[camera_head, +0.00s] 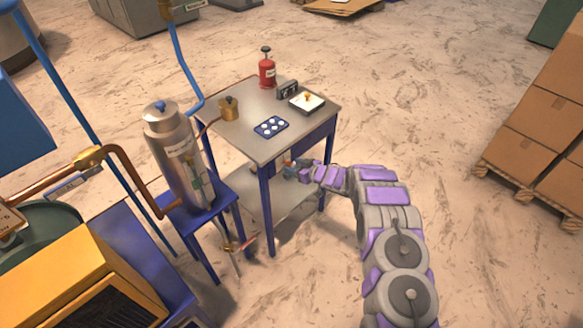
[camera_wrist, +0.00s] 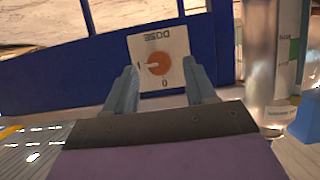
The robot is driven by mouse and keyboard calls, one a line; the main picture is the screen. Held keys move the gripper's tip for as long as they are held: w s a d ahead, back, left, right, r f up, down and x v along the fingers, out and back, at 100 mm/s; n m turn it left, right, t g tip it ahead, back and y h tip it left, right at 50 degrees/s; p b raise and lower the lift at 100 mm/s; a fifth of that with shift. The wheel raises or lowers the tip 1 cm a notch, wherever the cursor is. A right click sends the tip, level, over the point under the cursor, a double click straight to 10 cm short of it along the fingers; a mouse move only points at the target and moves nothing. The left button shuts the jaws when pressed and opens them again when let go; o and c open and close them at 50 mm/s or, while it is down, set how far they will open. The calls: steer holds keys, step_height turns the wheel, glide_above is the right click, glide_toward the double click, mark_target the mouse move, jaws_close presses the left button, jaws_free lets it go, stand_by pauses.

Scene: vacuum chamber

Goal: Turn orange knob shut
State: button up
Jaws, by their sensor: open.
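An orange knob (camera_wrist: 160,63) sits on a white plate (camera_wrist: 176,42) marked DOSE, which appears upside down in the wrist view. The plate is on a blue panel (camera_wrist: 75,65). The knob's pale pointer points left in the picture, towards a mark at the plate's left side. A 0 is printed below the knob. My gripper (camera_wrist: 160,70) is open, its two fingers on either side of the plate's lower part, with the knob between their tips. I cannot tell whether they touch it. In the head view my gripper (camera_head: 291,165) is beside the work table; the knob is not visible there.
The grey-topped table (camera_head: 240,130) holds a red bottle (camera_head: 267,72), a blue tray (camera_head: 271,127) and a small box (camera_head: 308,101). A metal cylinder (camera_head: 176,150) stands left on a blue stand. Cardboard boxes (camera_head: 535,115) are at right. Floor between is clear.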

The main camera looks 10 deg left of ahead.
mark_target(287, 163)
steer(key=shift+x, duration=1.2)
steer(key=shift+c, duration=0.4)
steer(key=c, duration=1)
steer(key=shift+o, duration=0.2)
